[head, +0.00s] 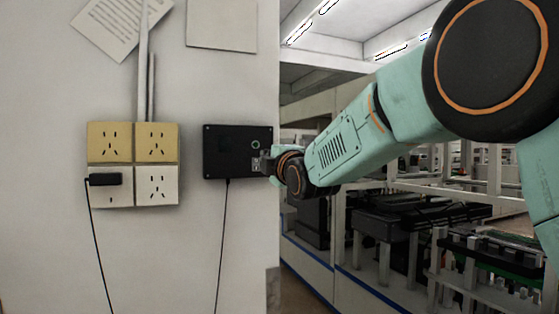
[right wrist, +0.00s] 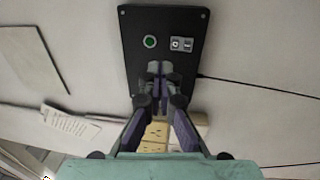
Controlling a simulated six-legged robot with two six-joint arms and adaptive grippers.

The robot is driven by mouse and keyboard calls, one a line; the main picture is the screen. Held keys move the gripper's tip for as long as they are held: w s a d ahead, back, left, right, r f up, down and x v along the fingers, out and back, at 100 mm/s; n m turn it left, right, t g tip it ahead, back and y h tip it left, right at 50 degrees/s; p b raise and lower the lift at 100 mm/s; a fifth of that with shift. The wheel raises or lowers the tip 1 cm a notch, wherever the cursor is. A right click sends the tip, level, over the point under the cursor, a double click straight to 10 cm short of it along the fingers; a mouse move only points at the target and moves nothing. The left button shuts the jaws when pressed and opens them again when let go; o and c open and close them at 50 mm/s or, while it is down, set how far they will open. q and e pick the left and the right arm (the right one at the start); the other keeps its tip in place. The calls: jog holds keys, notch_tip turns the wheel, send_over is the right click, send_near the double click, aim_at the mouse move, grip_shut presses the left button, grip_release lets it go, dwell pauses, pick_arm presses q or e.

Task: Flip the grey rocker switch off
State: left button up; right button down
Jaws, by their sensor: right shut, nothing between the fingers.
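The grey rocker switch (right wrist: 181,44) sits on a black wall panel (right wrist: 132,30), to the right of a round green button (right wrist: 150,41) in the right wrist view. In the head view the switch (head: 256,163) is at the lower right of the panel (head: 225,150), close to my gripper. My right gripper (right wrist: 160,68) is shut and empty, its fingertips side by side in front of the panel, below and left of the switch in the wrist view. I cannot tell whether they touch the panel. My left gripper is not in view.
Yellow sockets (head: 108,130) and white sockets (head: 157,198) are on the wall to the left, with a black plug (head: 105,180) in one. A black cable (head: 222,250) hangs from the panel. The wall ends right of the panel; racks and equipment (head: 400,215) stand beyond.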

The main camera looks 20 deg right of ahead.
jog(key=s+b, duration=0.1)
jog(key=s, duration=0.5)
jog(key=shift+d+r+b, duration=0.2)
jog(key=shift+r+b, duration=0.15)
jog(key=shift+b, duration=0.05)
jog(key=shift+d, duration=0.1)
